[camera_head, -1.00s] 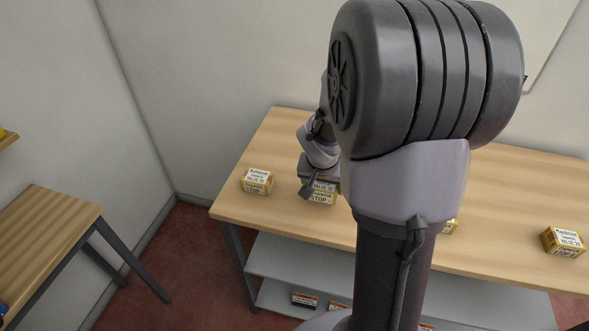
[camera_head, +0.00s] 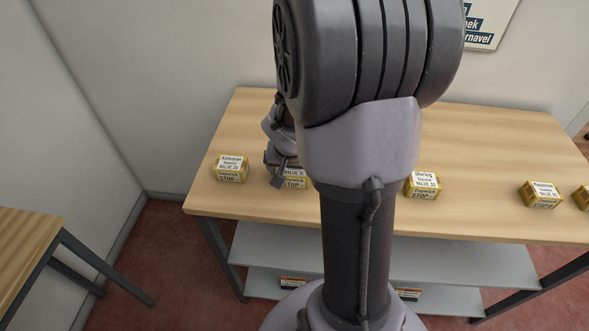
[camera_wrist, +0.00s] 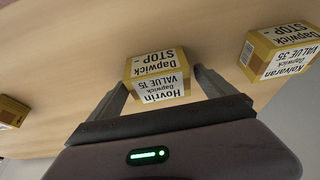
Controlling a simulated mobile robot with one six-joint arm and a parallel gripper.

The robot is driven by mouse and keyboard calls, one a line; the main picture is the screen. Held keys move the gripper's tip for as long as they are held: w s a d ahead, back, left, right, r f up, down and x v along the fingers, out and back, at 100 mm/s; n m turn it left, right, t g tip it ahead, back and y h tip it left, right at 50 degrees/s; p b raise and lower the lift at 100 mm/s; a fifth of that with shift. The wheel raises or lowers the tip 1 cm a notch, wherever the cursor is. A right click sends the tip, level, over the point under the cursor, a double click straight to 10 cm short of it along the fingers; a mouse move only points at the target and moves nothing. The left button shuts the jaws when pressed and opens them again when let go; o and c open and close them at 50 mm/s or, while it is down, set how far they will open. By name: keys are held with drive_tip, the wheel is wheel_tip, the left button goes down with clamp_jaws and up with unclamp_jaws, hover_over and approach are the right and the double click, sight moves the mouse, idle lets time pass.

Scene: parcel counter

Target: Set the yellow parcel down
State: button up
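The yellow parcel (camera_wrist: 158,78), with white labels reading Hovrin, Dapwick and VALUE 15, lies between the two fingers of my gripper (camera_wrist: 160,76) in the wrist view. The left finger is against or very near its side; a thin gap seems to show by the right finger. I cannot tell whether the fingers press on it. In the head view the parcel (camera_head: 294,178) is at the table (camera_head: 480,135), partly hidden behind my gripper (camera_head: 283,170). It looks level with its neighbours; contact with the tabletop is not clear.
A similar parcel marked Kolvaran (camera_head: 230,168) stands just to the left. It also shows in the wrist view (camera_wrist: 280,52). Another yellow parcel (camera_head: 422,185) stands to the right of my arm, and one more (camera_head: 541,194) farther right. A second table (camera_head: 25,240) is at left.

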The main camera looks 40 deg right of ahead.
drive_tip(key=p+v, duration=0.6)
drive_tip(key=v, duration=0.6)
drive_tip(key=shift+r, duration=0.25)
